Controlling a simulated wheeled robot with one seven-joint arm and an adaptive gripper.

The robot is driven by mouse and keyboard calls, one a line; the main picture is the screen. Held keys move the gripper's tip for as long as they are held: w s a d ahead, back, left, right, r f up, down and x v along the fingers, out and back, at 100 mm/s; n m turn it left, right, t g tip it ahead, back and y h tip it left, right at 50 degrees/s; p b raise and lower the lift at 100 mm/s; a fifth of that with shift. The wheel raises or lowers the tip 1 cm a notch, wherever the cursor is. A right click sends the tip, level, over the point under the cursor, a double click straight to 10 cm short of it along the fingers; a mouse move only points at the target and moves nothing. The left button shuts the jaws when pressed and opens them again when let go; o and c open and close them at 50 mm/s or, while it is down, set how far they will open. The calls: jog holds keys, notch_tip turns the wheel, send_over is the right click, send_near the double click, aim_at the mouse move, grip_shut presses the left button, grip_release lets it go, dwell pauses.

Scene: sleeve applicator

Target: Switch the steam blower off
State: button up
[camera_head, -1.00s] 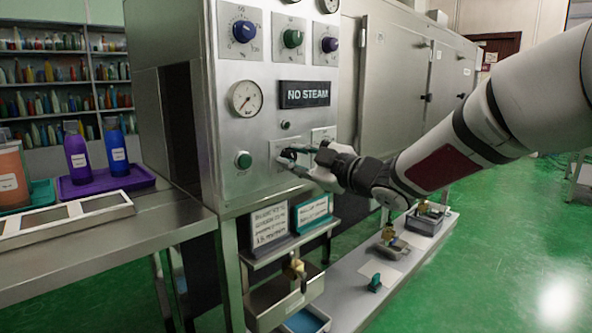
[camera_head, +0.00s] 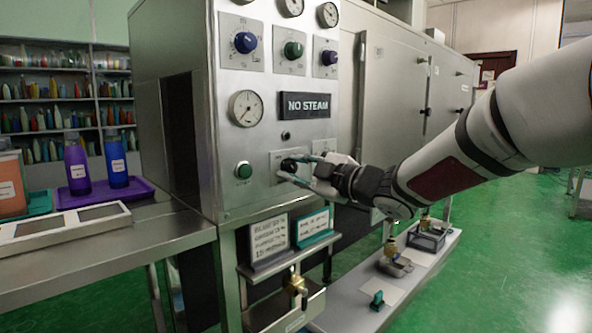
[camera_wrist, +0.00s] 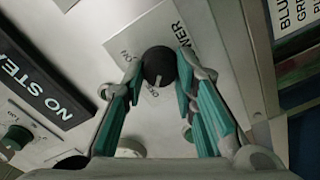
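The black blower knob (camera_wrist: 159,67) sits on a pale label plate (camera_wrist: 196,30) on the steel control panel; in the head view the knob (camera_head: 288,165) is partly covered by my fingers. The plate's lettering is partly readable, ending in "OWER", with "ON" to the left and what looks like "OFF" below the knob. A small pale mark shows at the knob's lower edge, on the "OFF" side. My gripper (camera_wrist: 158,64) has its teal-padded fingers on either side of the knob, and both tips appear to touch it. It also shows in the head view (camera_head: 300,168).
The "NO STEAM" sign (camera_head: 305,105), a gauge (camera_head: 246,108) and a green button (camera_head: 243,170) are close by on the panel. Sign holders (camera_head: 268,240) and a brass valve (camera_head: 295,284) are below. A bench with bottles (camera_head: 77,168) stands left. Green floor is open at right.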

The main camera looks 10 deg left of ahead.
jog(key=o, duration=0.4)
jog(key=shift+d, duration=0.1)
jog(key=v, duration=1.2)
